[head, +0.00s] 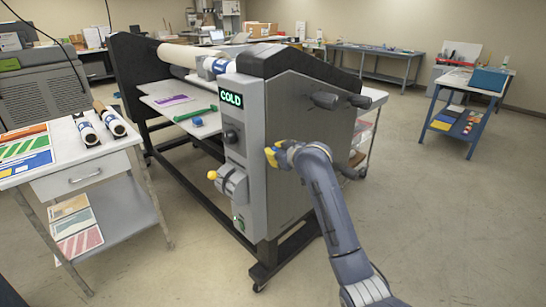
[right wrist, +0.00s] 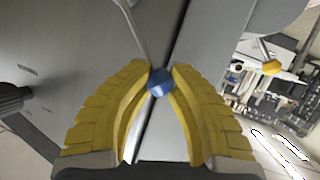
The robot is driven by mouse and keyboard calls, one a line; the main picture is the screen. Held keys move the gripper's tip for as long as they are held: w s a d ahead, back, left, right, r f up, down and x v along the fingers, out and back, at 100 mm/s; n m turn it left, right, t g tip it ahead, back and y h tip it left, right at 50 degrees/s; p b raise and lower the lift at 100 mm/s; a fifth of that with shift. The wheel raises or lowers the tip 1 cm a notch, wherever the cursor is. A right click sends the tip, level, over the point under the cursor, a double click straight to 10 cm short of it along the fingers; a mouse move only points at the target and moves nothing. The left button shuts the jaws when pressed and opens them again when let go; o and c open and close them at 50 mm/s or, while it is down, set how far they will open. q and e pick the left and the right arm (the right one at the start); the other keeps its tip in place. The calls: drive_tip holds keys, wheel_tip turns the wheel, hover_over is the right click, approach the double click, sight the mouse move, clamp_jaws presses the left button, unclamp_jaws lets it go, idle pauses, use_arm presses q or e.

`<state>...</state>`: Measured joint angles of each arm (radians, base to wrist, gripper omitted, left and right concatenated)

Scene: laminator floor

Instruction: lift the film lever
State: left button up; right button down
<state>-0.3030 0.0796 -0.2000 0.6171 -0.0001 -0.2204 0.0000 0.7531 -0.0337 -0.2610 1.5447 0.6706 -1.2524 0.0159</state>
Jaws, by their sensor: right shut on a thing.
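The laminator (head: 300,120) stands in the middle of the head view, with a grey control panel reading COLD. My right gripper (head: 272,153) is at the side of the panel. In the right wrist view its yellow fingers (right wrist: 160,75) are closed around a blue knob (right wrist: 160,84) on a thin metal rod (right wrist: 133,30). The gripper hides this knob in the head view. A second lever has a yellow knob (head: 212,175) on the panel's front; that yellow knob also shows in the right wrist view (right wrist: 272,67). No readable label tells which is the film lever. My left gripper is out of view.
A side table (head: 85,178) with two film rolls (head: 100,126) and colored sheets stands at the left. Dark handles (head: 340,101) stick out of the laminator's side above my right arm. The floor at the right is clear up to a blue-legged table (head: 463,98).

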drive_tip(key=shift+w+d, duration=0.15)
drive_tip(key=shift+d, duration=0.05)
idle(0.4)
drive_tip(key=c, duration=1.1)
unclamp_jaws()
drive_tip(key=shift+o, duration=0.2)
drive_tip(key=v, duration=1.2)
drive_tip(key=shift+r, duration=0.15)
drive_tip(key=shift+w, duration=0.1)
